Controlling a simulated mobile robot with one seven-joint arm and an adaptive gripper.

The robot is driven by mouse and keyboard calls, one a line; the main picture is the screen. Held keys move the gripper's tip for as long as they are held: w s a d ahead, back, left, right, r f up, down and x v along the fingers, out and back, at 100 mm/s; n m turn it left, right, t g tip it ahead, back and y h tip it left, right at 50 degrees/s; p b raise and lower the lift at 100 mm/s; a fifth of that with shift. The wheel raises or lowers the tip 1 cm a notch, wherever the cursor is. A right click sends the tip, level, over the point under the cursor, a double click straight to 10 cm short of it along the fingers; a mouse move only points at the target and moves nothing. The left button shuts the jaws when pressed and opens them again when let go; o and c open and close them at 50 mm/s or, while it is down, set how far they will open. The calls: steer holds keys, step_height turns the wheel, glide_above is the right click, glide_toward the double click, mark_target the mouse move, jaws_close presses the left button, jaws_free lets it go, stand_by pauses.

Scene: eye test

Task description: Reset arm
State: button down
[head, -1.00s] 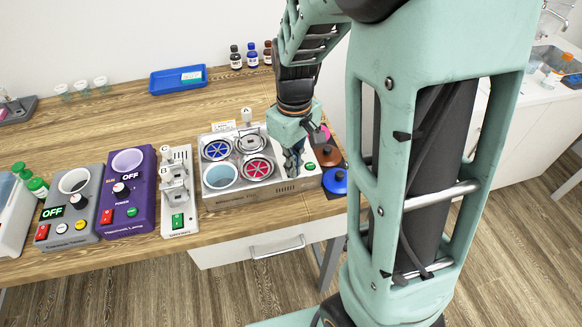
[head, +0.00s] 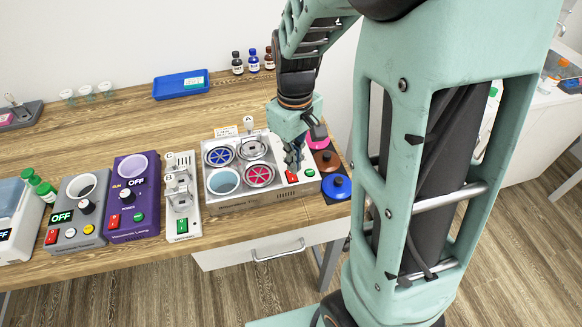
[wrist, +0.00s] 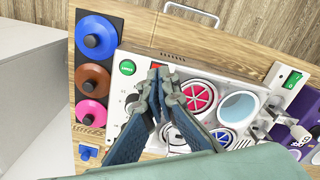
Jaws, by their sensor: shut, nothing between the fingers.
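My gripper (head: 293,160) is shut and empty. It hangs above the right part of a white and metal device (head: 243,194) with several round wells. In the wrist view my gripper (wrist: 167,82) points at the device's panel, with its fingertips together near a red switch (wrist: 158,66) and a green button (wrist: 127,67). I cannot tell whether the fingertips touch the panel. The wells show a blue rotor (head: 219,155), a red rotor (head: 259,175) and a light blue bath (head: 223,181).
Blue (head: 337,186), brown (head: 327,160) and pink knobbed lids lie right of the device. Left of it stand a white holder (head: 183,222), a purple device (head: 133,215) and a grey one (head: 79,220). A blue tray (head: 180,85) and small bottles (head: 253,61) are behind.

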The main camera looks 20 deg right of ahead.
step_height(320, 180, up, 2)
steer(key=shift+r+p, duration=0.2)
steer(key=shift+p, duration=0.45)
